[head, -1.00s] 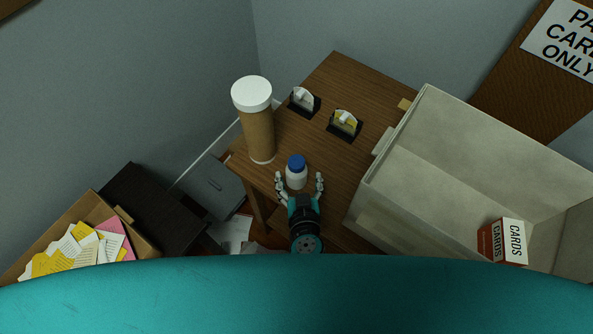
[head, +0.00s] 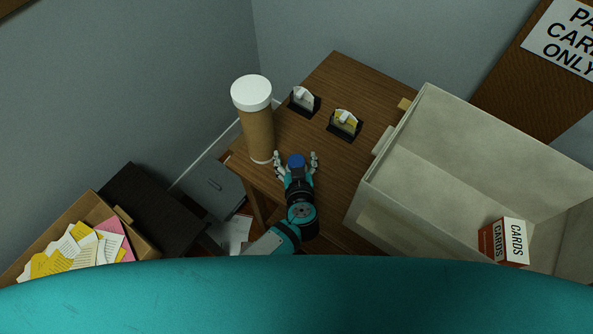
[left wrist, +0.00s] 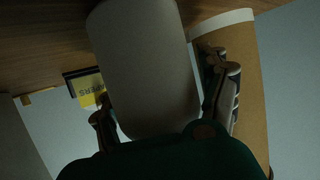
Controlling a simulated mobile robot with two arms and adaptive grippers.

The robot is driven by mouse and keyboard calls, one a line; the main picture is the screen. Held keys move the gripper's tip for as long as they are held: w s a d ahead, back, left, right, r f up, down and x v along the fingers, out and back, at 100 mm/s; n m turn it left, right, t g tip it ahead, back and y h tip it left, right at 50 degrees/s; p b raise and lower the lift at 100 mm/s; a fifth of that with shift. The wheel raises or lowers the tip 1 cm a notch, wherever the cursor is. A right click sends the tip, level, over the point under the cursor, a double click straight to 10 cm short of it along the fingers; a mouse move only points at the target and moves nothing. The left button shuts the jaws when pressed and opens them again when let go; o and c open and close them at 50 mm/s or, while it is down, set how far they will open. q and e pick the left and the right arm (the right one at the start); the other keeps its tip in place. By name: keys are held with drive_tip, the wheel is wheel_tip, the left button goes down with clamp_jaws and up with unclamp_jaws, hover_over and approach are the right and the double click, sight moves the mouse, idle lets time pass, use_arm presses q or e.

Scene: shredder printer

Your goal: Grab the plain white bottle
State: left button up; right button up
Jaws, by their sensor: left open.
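The plain white bottle with a blue cap (head: 296,160) stands on the wooden table, and mostly its cap shows in the head view. In the left wrist view, its blank white body (left wrist: 143,70) fills the middle. My left gripper (head: 296,158) is open, with one finger on each side of the bottle. The lower part of the bottle is hidden by the hand in the head view. I cannot tell if the fingers touch it. My right gripper is not in view.
A tall brown tube with a white lid (head: 257,130) stands close to the left finger. Two small card holders (head: 304,101) (head: 345,124) sit behind. A large grey bin (head: 410,205) with a red-and-white cards box (head: 504,242) is at right. A paper-filled box (head: 130,238) is lower left.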

use_arm(q)
clamp_jaws()
idle(0.3)
idle(0.4)
